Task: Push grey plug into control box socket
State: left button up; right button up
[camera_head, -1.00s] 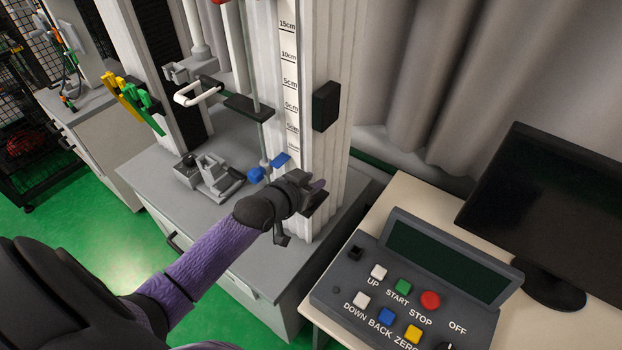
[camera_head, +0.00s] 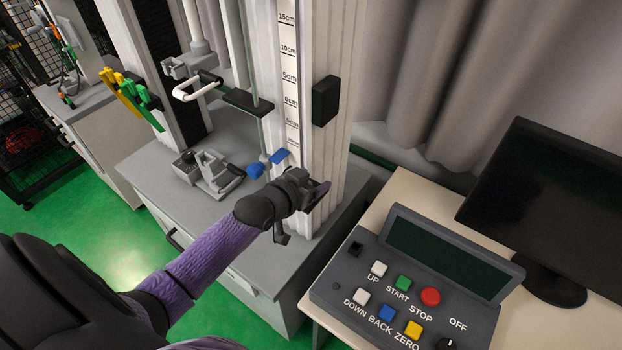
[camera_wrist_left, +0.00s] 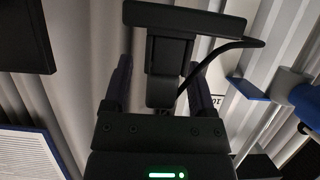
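The control box (camera_head: 345,283) lies on the beige table, with a small dark square opening (camera_head: 354,251) at its upper left corner that looks like a socket. My left gripper (camera_head: 321,195) is in front of the ribbed column, left of and above the control box. In the left wrist view my two fingers (camera_wrist_left: 160,88) stand well apart. A dark block (camera_wrist_left: 168,60) with a black cable shows between or just beyond them, with a gap beside the left finger. I cannot tell whether this block is the grey plug. No plug is clear in the head view. My right gripper is not in view.
The ribbed column (camera_head: 335,165) carries a black box (camera_head: 326,101) above my gripper. Blue parts (camera_head: 270,163) are left of it, above the grey cabinet top (camera_head: 150,165). A monitor (camera_head: 560,215) stands behind the control box. The beige table's left strip (camera_head: 395,195) is free.

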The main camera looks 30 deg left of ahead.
pick_arm(q)
jog(key=shift+s, duration=0.1)
jog(key=p+v, duration=0.3)
jog(key=v, duration=0.6)
jog(key=shift+s+r, duration=0.15)
jog(key=shift+s, duration=0.15)
jog(key=s+d+f+g+y+b, duration=0.1)
jog(key=s+f+g+b, duration=0.45)
jog(key=f, duration=0.95)
jog(key=s+f+g+y+b, duration=0.1)
jog(key=s+f+g, duration=0.1)
jog(key=s+f, duration=0.9)
jog(key=s+d+f+g+b, duration=0.1)
jog(key=s+d+f+g, duration=0.1)
jog(key=s+f, duration=0.5)
jog(key=s+d+f+m+g+b, duration=0.1)
jog(key=s+d+f+g+b, duration=0.1)
jog(key=s+f, duration=0.5)
jog(key=shift+s+d+f+m+g+h, duration=0.35)
jog(key=shift+d+g, duration=0.3)
jog(key=shift+d, duration=0.45)
